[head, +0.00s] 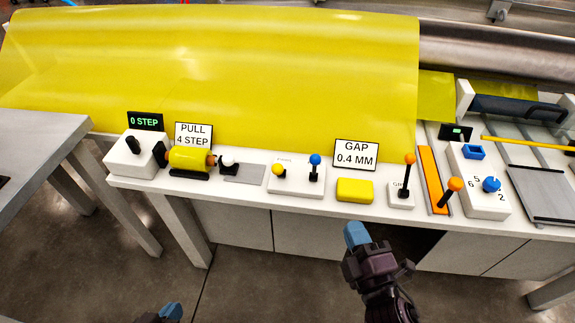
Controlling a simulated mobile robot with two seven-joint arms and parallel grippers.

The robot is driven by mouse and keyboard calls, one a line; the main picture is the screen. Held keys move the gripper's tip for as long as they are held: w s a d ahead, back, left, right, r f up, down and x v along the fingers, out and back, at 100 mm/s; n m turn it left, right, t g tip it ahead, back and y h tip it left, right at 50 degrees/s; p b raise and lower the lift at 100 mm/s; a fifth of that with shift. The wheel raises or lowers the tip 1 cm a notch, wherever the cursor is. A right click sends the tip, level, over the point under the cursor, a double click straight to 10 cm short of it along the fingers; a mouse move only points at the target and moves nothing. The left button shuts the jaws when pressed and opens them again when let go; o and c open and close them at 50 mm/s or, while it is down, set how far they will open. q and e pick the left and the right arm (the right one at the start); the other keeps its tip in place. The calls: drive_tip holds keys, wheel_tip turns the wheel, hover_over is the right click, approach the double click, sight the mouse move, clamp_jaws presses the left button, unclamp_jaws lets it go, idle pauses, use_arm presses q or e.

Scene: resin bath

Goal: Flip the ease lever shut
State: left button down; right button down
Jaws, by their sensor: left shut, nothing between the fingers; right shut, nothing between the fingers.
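Several small levers stand on the white bench, and I cannot read which one is marked ease. A white plate (296,187) with small blurred lettering carries a yellow-knobbed lever (279,169), tilted left, and an upright blue-knobbed lever (315,161). An orange-knobbed lever (409,160) stands upright on a small white block partly marked "G". Another orange-knobbed lever (454,186) leans right beside an orange strip. My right gripper (355,234) is shut and empty, in front of the bench edge below the yellow block. My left gripper (171,311) is shut and empty at the bottom edge, mostly cut off.
A yellow sheet (210,75) hangs behind the bench. A yellow block (355,190) lies below the "GAP 0.4 MM" sign (355,155). A yellow roller (190,159) and dark-knobbed box (131,158) are left; a blue-knobbed dial box (478,200) is right. Floor before the bench is clear.

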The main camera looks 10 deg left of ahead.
sight(317, 165)
use_arm(q)
drive_tip(key=shift+s+a+f+m+g, duration=0.2)
drive_tip(key=shift+m+g, duration=0.1)
drive_tip(key=shift+m, duration=0.7)
drive_tip(key=shift+s+a+f+m+g, duration=0.15)
drive_tip(key=shift+m+g, duration=0.15)
drive_tip(key=shift+m, duration=0.7)
use_arm(e)
drive_tip(key=shift+s+a+r+n+y, duration=0.1)
drive_tip(key=shift+a+n+y, duration=0.15)
drive_tip(key=shift+n, duration=0.5)
drive_tip(key=shift+s+a+r+n+y, duration=0.15)
drive_tip(key=shift+n+y, duration=0.15)
drive_tip(key=shift+n, duration=0.5)
drive_tip(key=shift+s+a+r+n+y, duration=0.15)
drive_tip(key=shift+n+y, duration=0.1)
drive_tip(key=shift+n, duration=0.5)
use_arm(q)
drive_tip(key=shift+d, duration=0.15)
use_arm(e)
drive_tip(key=shift+w, duration=0.2)
drive_tip(key=x, duration=1.2)
drive_tip(key=shift+w+a, duration=0.2)
use_arm(q)
drive_tip(key=shift+f+b, duration=0.25)
drive_tip(key=shift+b, duration=0.05)
use_arm(e)
drive_tip(key=shift+w+a+r, duration=0.1)
drive_tip(key=shift+w+a, duration=0.2)
drive_tip(key=shift+w, duration=0.3)
